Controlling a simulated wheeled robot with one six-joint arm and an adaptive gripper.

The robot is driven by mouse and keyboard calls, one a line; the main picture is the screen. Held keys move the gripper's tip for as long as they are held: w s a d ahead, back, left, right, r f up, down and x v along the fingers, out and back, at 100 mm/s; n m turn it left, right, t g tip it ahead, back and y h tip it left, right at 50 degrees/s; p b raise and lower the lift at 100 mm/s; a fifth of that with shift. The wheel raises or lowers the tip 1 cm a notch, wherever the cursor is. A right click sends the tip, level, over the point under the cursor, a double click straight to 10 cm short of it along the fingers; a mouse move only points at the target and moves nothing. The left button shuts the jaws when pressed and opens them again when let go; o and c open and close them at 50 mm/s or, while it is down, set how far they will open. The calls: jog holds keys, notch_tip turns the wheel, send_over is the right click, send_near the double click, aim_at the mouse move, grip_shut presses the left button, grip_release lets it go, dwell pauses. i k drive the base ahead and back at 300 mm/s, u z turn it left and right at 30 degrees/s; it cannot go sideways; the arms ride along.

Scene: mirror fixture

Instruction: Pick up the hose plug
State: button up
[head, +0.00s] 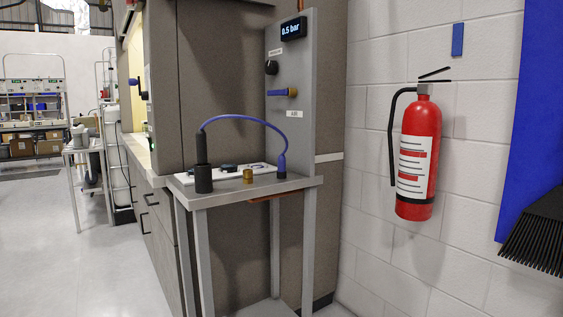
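A blue hose (243,117) arches over a small grey table (300,184). Its left end joins a dark upright piece (202,148), which stands in a black cylindrical holder (203,180). Its right end runs down to a blue piece (281,164) with a dark base at the table's right side. The dark piece at the left end looks like the hose plug, but I cannot tell for certain. My gripper is not in view.
A grey panel (305,70) behind the table carries a "0.5 bar" display (293,28) and a blue-and-brass fitting (280,92) above an "AIR" label. A brass cylinder (248,176) and a white board (213,176) are on the table. A fire extinguisher (418,160) hangs at right.

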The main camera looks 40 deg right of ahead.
aim_at(282, 160)
jog(key=z, duration=0.65)
jog(key=i, duration=1)
jog(key=z, duration=0.75)
